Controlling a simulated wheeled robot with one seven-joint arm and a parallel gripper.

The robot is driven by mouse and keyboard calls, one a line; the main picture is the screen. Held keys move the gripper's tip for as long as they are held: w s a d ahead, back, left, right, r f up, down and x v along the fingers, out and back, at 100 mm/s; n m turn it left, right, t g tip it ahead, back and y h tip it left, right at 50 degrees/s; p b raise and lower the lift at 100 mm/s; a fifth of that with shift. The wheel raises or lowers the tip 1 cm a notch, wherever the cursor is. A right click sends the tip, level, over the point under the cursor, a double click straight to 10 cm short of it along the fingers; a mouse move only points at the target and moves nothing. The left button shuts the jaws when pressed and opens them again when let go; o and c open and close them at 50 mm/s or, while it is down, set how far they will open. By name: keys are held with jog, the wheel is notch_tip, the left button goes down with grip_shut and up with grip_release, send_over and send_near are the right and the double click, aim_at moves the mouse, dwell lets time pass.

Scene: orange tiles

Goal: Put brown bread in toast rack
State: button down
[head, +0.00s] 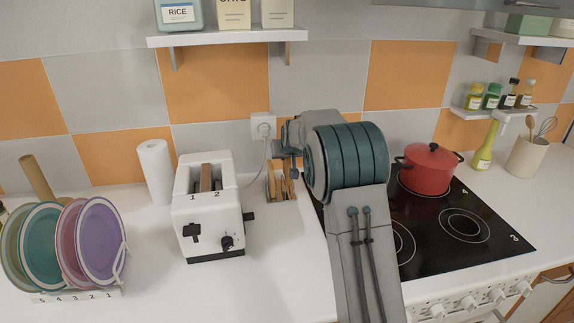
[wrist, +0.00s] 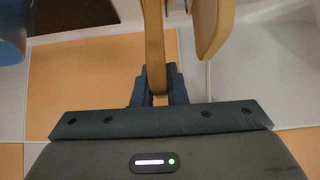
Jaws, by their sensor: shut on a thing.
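My gripper (wrist: 157,92) is shut on a thin tan slice (wrist: 155,45), seen edge-on, which looks like the bread. A second tan, flat piece (wrist: 212,28) stands beside it, a little apart. In the head view my gripper (head: 293,174) is over what looks like the toast rack (head: 271,194), low behind my arm, with several upright tan pieces (head: 279,186) in it. My arm hides part of the rack. I cannot tell whether the held slice sits in a slot. The white toaster (head: 208,228) stands to the left, with something brown (head: 206,178) at its top slots.
A plate rack with several plates (head: 102,243) stands at the left. The hob (head: 470,255) with a red pot (head: 428,172) lies to the right. A cord runs from the wall socket (head: 263,126). The counter front (head: 270,285) is clear.

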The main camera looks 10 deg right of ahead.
jog(key=shift+f+p, duration=0.35)
jog(key=shift+f, duration=1.6)
jog(key=shift+f, duration=0.1)
jog(key=c, duration=1.5)
grip_release()
jog(key=shift+o, duration=0.2)
